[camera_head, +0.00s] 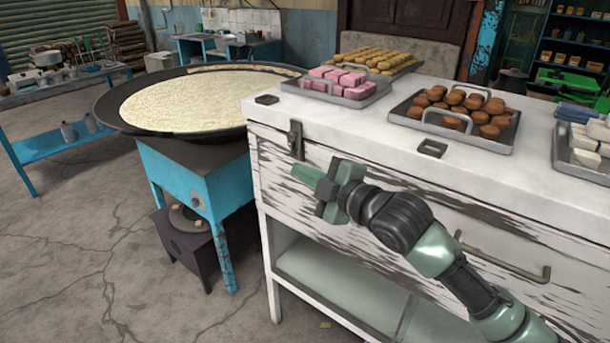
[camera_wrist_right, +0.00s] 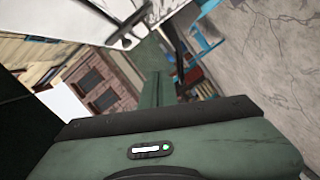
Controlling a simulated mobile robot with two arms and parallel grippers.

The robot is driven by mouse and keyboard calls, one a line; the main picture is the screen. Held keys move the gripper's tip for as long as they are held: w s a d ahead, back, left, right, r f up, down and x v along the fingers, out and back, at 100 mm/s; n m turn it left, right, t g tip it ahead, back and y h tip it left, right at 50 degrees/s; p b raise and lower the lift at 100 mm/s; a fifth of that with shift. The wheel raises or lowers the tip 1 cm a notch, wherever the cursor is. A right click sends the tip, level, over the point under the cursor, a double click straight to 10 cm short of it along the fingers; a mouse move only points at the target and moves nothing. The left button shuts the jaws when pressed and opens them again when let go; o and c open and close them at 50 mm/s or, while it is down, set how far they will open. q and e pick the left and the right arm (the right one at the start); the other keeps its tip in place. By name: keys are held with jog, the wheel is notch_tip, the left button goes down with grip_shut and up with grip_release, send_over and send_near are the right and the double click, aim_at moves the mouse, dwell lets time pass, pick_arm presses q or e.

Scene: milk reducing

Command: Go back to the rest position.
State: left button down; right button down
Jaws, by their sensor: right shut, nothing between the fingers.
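My right gripper (camera_head: 312,180) is in front of the white worn cabinet (camera_head: 400,190), below its top edge. Its fingers point to the left, and it is shut and empty. In the right wrist view its green fingers (camera_wrist_right: 158,88) show beyond the dark green housing. My left gripper is not in view.
A wide pan of pale milk (camera_head: 200,98) sits on a blue stand (camera_head: 190,165) left of the cabinet. Trays of pink sweets (camera_head: 340,80), brown balls (camera_head: 460,110) and yellow pieces (camera_head: 380,60) stand on the cabinet top. The cracked floor at lower left is clear.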

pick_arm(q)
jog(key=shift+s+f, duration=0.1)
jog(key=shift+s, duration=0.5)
